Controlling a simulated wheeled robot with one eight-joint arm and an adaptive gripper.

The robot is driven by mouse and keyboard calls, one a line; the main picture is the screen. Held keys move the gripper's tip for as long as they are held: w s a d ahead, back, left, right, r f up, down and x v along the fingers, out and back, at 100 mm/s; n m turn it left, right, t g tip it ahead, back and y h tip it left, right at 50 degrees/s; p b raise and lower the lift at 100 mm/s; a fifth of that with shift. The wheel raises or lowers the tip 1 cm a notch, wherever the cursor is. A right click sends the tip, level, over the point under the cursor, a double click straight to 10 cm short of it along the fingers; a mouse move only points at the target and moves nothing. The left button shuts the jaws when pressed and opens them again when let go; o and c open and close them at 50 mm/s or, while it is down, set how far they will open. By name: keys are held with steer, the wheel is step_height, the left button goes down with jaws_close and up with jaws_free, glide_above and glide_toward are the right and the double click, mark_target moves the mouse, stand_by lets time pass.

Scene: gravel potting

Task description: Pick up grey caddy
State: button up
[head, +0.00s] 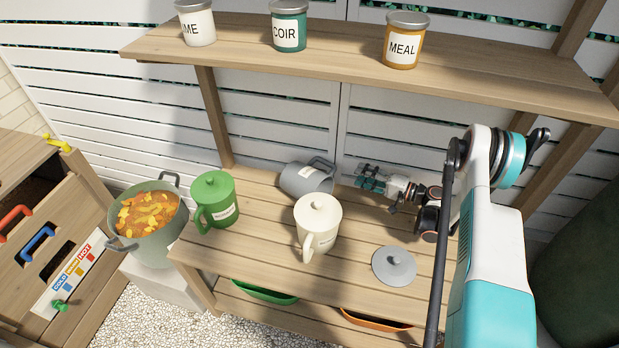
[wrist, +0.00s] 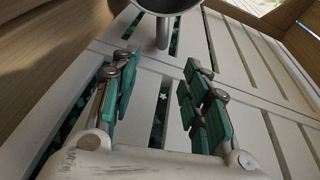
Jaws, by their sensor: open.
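The grey caddy (head: 303,181) lies on its side on the potting bench in the head view, its handle at the upper right. Part of it shows at the top of the wrist view (wrist: 168,5), with the handle pointing down toward the fingers. My gripper (head: 371,180) is open and empty, to the right of the caddy and apart from it. Its teal-padded fingers (wrist: 160,88) are spread in the wrist view, with nothing between them. A grey lid (head: 394,268) lies separately on the bench, in front of my gripper.
A cream caddy (head: 318,222) stands in front of the grey one, and a green caddy (head: 214,200) stands to its left. An upper shelf (head: 345,50) with labelled jars overhangs the bench. A pot of orange-yellow pieces (head: 150,240) is at left. White slats stand behind.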

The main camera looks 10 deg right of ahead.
mark_target(334, 166)
steer(key=b+x, duration=0.1)
steer(key=x, duration=0.5)
steer(key=shift+w+a, duration=0.25)
steer(key=shift+a, duration=0.05)
steer(key=b+x, duration=0.2)
steer(key=x, duration=0.3)
steer(key=shift+a+f, duration=0.1)
jaws_close()
